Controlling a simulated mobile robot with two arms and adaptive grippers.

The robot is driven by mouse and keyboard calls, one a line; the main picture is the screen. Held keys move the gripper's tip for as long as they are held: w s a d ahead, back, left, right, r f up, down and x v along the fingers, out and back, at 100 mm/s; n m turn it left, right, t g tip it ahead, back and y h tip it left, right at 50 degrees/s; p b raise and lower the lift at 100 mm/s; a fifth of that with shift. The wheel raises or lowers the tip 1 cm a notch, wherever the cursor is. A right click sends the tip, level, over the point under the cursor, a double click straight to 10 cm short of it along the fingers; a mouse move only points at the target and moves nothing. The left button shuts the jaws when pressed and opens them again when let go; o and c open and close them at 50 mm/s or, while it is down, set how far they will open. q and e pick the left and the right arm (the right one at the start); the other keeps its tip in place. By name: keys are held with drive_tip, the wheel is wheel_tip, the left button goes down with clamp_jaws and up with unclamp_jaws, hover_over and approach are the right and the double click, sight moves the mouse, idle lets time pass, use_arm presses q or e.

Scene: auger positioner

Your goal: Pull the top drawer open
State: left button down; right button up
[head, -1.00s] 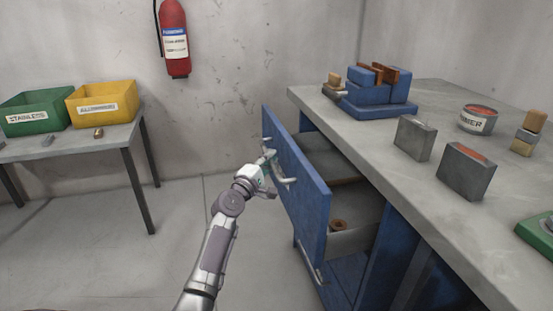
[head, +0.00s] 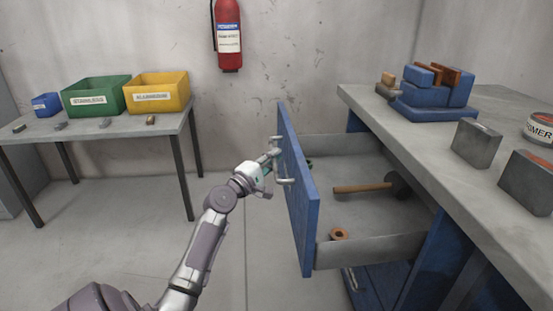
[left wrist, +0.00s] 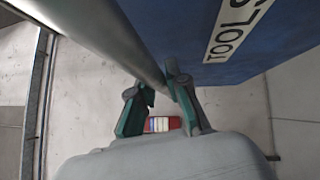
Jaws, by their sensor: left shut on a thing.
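The top drawer stands far out from the workbench, and its blue front (head: 298,195) faces left in the head view. A metal bar handle (head: 283,180) is on that front. My left gripper (head: 272,160) is at the handle and shut on it. In the left wrist view the gripper (left wrist: 160,100) has its green fingers at the grey handle bar (left wrist: 110,35), beside the blue front with a TOOLS label (left wrist: 238,25). Inside the drawer are a hammer (head: 365,187) with a wooden handle and a copper-coloured ring (head: 339,233). My right gripper is not in view.
The grey workbench top (head: 420,140) holds a blue vise-like block (head: 435,95), metal blocks (head: 477,143) and a can (head: 541,127). A side table (head: 100,125) with green, yellow and blue bins stands at left. The floor between is clear.

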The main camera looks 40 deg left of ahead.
use_arm(q)
drive_tip(key=shift+f, duration=0.1)
drive_tip(key=c, duration=1.1)
unclamp_jaws()
drive_tip(key=shift+c, duration=0.2)
drive_tip(key=s+d+f, duration=0.1)
drive_tip(key=s, duration=1)
drive_tip(key=shift+s+f, duration=0.3)
drive_tip(key=shift+s, duration=0.1)
